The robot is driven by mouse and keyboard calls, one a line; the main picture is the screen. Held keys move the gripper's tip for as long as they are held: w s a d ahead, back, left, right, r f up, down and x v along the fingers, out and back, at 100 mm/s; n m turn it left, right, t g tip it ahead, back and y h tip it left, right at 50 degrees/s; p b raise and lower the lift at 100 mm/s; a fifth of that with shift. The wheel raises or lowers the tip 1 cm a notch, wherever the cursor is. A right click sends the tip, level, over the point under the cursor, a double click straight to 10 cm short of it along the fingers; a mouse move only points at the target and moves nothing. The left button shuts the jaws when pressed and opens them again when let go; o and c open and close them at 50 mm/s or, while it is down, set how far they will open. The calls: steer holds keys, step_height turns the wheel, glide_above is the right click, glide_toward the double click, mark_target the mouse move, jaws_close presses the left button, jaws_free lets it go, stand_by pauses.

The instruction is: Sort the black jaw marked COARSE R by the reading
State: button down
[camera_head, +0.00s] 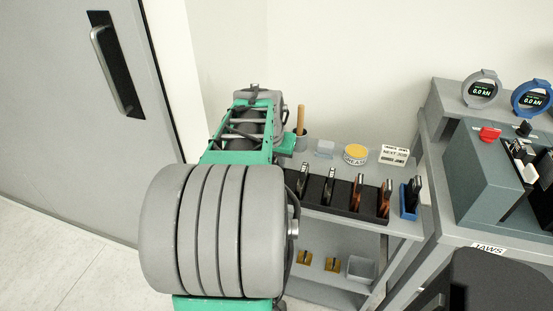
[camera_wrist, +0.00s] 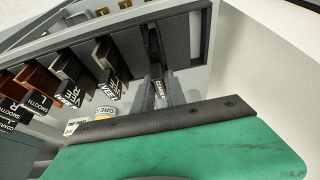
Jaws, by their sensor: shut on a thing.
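In the wrist view my gripper (camera_wrist: 165,98) points down by one end of the black rack (camera_wrist: 185,22), beyond a green part with a dark rim that is my own. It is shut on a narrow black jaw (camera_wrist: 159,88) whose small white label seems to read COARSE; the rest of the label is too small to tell. Whether the jaw still touches the rack slot is unclear. In the head view my arm hides the gripper and this jaw. Two gauges, one grey (camera_head: 481,91) and one blue (camera_head: 532,98), both read 0.0 kN.
The rack holds black jaws (camera_head: 329,187) and brown jaws (camera_head: 357,192). A blue holder (camera_head: 409,209) with a black piece stands beside it. A grease tin (camera_head: 355,153), a white sign (camera_head: 394,155) and a brush cup stand behind. Gold blocks (camera_head: 332,264) sit on the lower shelf.

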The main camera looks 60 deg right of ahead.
steer(key=shift+f+b, duration=0.5)
steer(key=shift+f, duration=0.15)
steer(key=c, duration=1.3)
jaws_free()
steer(key=shift+f, duration=0.1)
steer(key=v, duration=0.8)
